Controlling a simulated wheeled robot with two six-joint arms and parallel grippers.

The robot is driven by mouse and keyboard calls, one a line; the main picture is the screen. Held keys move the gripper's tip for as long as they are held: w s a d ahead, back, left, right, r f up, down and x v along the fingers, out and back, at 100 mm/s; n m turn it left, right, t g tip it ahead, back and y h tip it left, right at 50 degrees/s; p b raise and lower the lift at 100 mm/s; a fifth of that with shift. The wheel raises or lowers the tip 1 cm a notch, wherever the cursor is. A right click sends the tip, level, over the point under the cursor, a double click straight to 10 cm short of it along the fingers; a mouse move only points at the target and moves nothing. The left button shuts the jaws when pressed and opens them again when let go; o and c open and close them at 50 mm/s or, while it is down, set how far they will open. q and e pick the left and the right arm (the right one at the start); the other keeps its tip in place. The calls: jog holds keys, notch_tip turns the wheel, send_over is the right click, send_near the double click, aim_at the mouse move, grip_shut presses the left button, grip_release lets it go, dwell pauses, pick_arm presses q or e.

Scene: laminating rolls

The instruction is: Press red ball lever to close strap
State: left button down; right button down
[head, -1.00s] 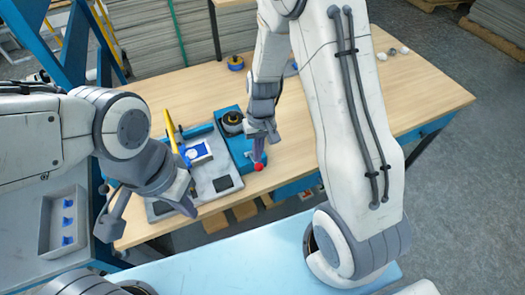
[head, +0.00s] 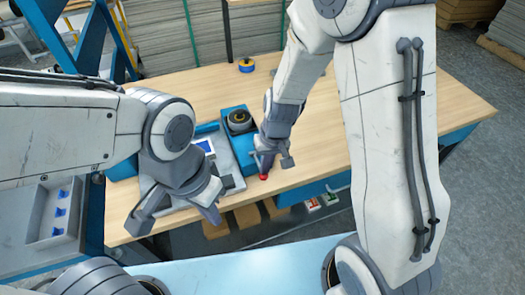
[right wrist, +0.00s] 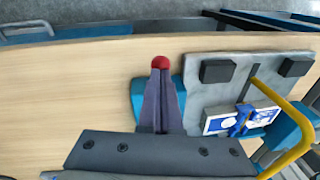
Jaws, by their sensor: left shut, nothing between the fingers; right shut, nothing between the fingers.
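The red ball (head: 264,177) is at the near end of the blue unit (head: 234,181) with a dark roll (head: 240,121) on it. It also shows in the right wrist view (right wrist: 160,62). My right gripper (head: 262,168) is shut and empty, its fingertips right at the ball; I cannot tell whether they touch it. The closed fingers (right wrist: 160,74) point straight at the ball in the right wrist view. My left gripper (head: 212,216) is shut and empty, over the near edge of the grey plate. I cannot make out the strap for certain.
The grey plate (right wrist: 210,99) carries a blue-and-white card (right wrist: 215,121), a blue clip (right wrist: 240,120) and a yellow bar (right wrist: 283,107). A yellow-and-blue roll (head: 246,65) stands at the table's back. The wooden table (head: 400,105) is clear to the right.

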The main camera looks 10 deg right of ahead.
jog(key=shift+s, duration=0.15)
dwell(0.3)
notch_tip(320, 180, up, 13)
jog(key=d+p, duration=0.2)
jog(key=p, duration=0.1)
jog(key=shift+s, duration=0.25)
dwell(0.6)
